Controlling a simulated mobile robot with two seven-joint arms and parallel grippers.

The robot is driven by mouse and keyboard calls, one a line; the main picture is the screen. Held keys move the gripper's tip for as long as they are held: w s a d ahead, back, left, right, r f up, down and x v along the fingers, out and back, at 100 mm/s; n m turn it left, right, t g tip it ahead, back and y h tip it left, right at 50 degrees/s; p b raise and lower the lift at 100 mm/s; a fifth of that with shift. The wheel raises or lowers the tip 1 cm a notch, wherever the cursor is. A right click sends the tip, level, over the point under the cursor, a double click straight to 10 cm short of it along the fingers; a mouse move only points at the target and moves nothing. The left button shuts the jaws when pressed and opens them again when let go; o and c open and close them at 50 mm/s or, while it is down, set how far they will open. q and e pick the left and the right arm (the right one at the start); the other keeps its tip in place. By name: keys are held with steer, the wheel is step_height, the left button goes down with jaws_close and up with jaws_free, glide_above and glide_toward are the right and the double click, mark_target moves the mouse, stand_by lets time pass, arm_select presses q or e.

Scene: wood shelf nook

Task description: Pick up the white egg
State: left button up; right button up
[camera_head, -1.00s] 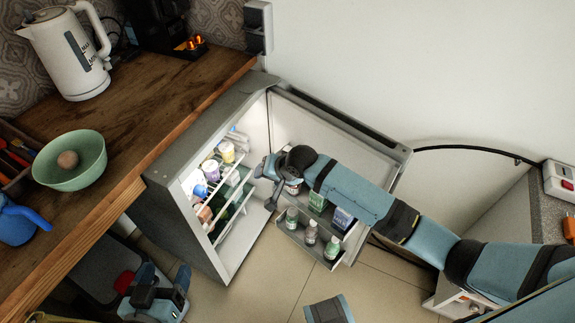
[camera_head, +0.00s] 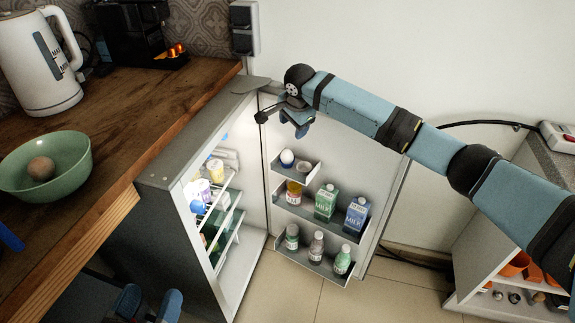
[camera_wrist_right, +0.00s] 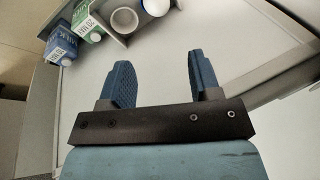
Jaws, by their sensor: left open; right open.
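A white rounded top, which looks like the white egg (camera_head: 287,156), sits over something blue on the top shelf of the open fridge door. It also seems to show at the top edge of the right wrist view (camera_wrist_right: 156,5). A pale cup (camera_head: 301,171) stands right beside it and shows as a hollow white cup in the wrist view (camera_wrist_right: 123,21). My right gripper (camera_head: 303,130) is open and empty, above and apart from that shelf. My left gripper (camera_head: 150,303) is open at the bottom edge, partly cut off, far from the egg.
The lower door shelves hold a green carton (camera_head: 325,203), a blue carton (camera_head: 356,215) and several bottles. The fridge body (camera_head: 160,200) stands open at left. A green bowl (camera_head: 60,180) with a brown egg (camera_head: 40,169) rests on the wooden counter (camera_head: 110,125).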

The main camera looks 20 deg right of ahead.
steer(key=b, duration=0.3)
glide_above(289, 153)
steer(key=s, duration=0.1)
step_height(289, 153, down, 7)
steer(key=shift+s+d+f, duration=0.1)
steer(key=shift+d, duration=0.05)
steer(key=shift+f, duration=0.5)
steer(key=b+x, duration=0.2)
steer(key=x, duration=0.3)
steer(key=shift+s+a+f+b, duration=0.1)
steer(key=shift+a+f+b, duration=0.1)
steer(key=shift+a+b, duration=0.15)
arm_select(q)
steer(key=shift+d+f+m+g+h, duration=0.3)
steer(key=shift+d+f+h, duration=0.5)
steer(key=shift+f, duration=0.3)
arm_select(e)
steer(key=shift+d+r, duration=0.1)
steer(key=c, duration=0.7)
